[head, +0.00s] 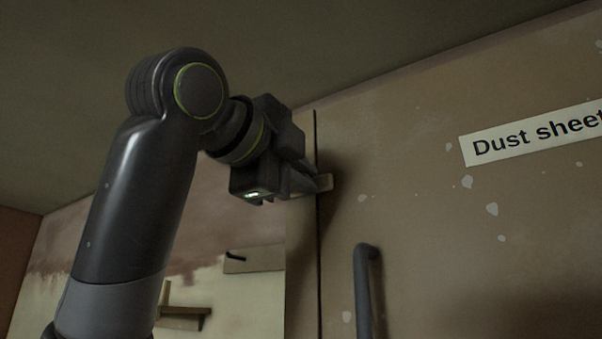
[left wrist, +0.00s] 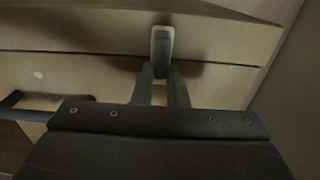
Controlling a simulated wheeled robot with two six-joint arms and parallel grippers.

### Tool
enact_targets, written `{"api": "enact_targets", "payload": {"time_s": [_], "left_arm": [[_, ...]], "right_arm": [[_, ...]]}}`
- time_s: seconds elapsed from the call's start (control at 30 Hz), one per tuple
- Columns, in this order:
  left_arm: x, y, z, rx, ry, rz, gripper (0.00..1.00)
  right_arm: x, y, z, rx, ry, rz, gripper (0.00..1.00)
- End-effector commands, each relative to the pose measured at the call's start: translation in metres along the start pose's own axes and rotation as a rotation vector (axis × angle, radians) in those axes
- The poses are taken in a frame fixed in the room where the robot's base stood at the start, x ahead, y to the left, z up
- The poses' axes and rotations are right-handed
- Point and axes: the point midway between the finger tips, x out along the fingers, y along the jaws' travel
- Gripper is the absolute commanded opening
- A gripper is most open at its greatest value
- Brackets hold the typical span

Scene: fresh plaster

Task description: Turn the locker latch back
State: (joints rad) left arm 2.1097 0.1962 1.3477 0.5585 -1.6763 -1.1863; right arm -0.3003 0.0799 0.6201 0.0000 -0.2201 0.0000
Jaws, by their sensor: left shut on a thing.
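The locker door (head: 430,230) is brown with pale plaster spots and a sign (head: 535,133) whose visible part reads "Dust sheet". The latch (head: 324,182) is a small pale piece at the door's left seam, mostly hidden by my left gripper (head: 310,185). In the left wrist view the latch (left wrist: 162,42) shows as a dark bar on a pale plate, standing across the seam. My left gripper's two fingers (left wrist: 161,78) are closed on the latch's near end. My right gripper is in neither view.
A dark upright door handle (head: 363,290) stands below and right of the latch; it also shows at the left of the wrist view (left wrist: 12,101). Small wall shelves (head: 185,312) are at lower left. The ceiling (head: 300,45) slopes across the top.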

Motion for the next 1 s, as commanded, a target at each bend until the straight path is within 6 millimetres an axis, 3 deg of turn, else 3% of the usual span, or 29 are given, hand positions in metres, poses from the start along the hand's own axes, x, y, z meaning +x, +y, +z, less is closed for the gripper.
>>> {"api": "enact_targets", "payload": {"time_s": [0.37,0.4,0.57,0.87,1.0], "left_arm": [[0.000,0.002,0.000,0.007,0.001,0.004,0.00],[0.001,0.002,0.000,0.007,0.001,0.004,0.14],[0.000,0.001,0.000,0.006,0.001,0.003,0.35],[-0.001,0.001,0.000,0.005,0.000,0.001,0.35],[-0.013,0.003,0.000,0.005,-0.001,0.000,0.35]], "right_arm": [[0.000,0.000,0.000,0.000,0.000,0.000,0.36],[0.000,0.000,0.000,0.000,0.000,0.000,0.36],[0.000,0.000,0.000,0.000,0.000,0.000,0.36],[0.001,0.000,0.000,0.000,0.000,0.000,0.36],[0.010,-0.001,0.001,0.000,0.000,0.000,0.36]]}}
